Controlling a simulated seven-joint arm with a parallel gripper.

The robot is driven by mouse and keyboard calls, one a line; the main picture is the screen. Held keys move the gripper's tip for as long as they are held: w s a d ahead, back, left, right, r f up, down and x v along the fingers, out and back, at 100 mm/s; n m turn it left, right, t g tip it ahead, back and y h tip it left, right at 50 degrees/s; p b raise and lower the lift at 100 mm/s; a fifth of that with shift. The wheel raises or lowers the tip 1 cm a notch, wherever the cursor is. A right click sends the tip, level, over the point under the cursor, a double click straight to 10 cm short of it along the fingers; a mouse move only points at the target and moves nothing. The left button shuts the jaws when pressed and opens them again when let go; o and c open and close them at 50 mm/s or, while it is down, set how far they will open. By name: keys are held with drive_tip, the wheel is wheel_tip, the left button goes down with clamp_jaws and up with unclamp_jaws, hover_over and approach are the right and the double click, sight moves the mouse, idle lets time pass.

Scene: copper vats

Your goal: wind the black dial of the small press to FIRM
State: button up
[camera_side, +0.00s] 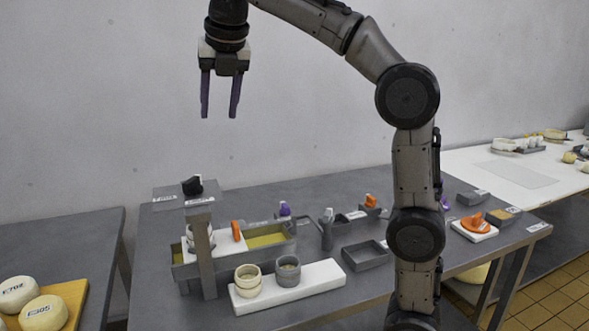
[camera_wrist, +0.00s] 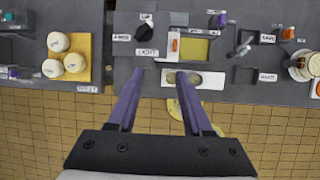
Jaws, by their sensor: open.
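The black dial (camera_side: 192,186) sits on top of the small press (camera_side: 203,247), a grey post-and-plate frame on the bench. In the wrist view the dial (camera_wrist: 147,32) stands on a dark plate among white labels. The label nearest my gripper reads LIGHT (camera_wrist: 147,52); I cannot read the others surely, nor tell where the dial points. My gripper (camera_side: 219,114) is open and empty, its two purple fingers pointing down, well above the dial and apart from it. The fingers also show in the wrist view (camera_wrist: 160,73), below the dial in the picture.
A white board (camera_side: 318,284) with round moulds lies in front. Cheeses lie on a wooden board (camera_side: 72,294) at left. The air around my gripper is clear.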

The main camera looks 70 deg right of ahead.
drive_tip(key=s+a+f+m, duration=0.1)
drive_tip(key=s+f+m, duration=0.3)
drive_tip(key=s, duration=0.4)
drive_tip(key=s+a+f+m+t+y, duration=0.1)
drive_tip(key=s+f+m, duration=0.4)
drive_tip(key=s, duration=0.3)
drive_tip(key=shift+a+f+m+y, duration=0.2)
drive_tip(key=shift+m+y, duration=0.1)
drive_tip(key=shift+m, duration=0.1)
drive_tip(key=shift+o, duration=0.3)
